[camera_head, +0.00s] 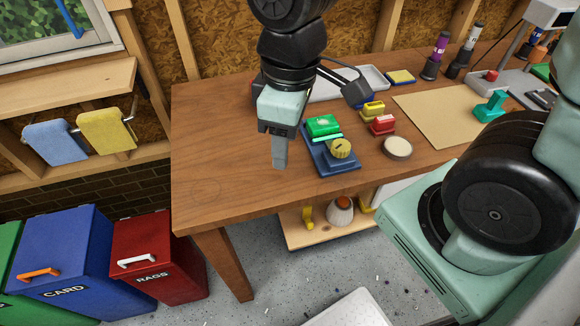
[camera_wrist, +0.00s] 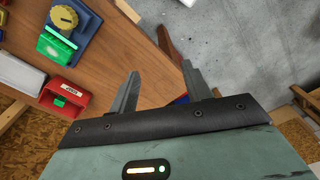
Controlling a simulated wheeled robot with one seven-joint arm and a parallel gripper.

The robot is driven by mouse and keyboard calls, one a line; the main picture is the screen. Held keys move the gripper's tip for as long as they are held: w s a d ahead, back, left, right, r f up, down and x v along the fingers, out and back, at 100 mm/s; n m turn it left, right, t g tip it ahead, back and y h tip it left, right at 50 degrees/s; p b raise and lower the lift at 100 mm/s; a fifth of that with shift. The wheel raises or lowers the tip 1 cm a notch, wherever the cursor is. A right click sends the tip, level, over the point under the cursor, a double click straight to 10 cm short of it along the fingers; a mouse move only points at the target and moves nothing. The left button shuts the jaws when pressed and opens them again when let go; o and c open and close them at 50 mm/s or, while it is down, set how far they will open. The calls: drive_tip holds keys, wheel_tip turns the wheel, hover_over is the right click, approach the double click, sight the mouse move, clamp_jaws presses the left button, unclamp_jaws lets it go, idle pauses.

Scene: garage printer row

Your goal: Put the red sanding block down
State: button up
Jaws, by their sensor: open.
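The red sanding block (camera_head: 382,124), with a pale label, lies on the workbench (camera_head: 220,180) right of a blue stand. My gripper (camera_head: 279,158) is over the bench, left of the stand and apart from the block. In the wrist view my gripper (camera_wrist: 158,88) has its two fingers spread, with nothing held between them. That view also shows a red labelled object (camera_wrist: 64,96) at the left; I cannot tell whether it is the same block.
The blue stand (camera_head: 338,163) bears a green block (camera_head: 322,125) and a yellow knob (camera_head: 342,148). A yellow block (camera_head: 373,108), a round tin (camera_head: 397,148) and a tan sheet (camera_head: 435,115) lie nearby. The bench's left part is clear. Bins (camera_head: 160,260) stand below left.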

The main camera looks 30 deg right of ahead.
drive_tip(key=s+a+m, duration=0.1)
drive_tip(key=s+a, duration=0.2)
drive_tip(key=s, duration=0.3)
drive_tip(key=shift+s+r, duration=0.15)
drive_tip(key=shift+r, duration=0.25)
drive_tip(key=shift+f, duration=0.1)
drive_tip(key=shift+f+b, duration=0.85)
drive_tip(key=shift+b, duration=0.1)
drive_tip(key=shift+o, duration=0.3)
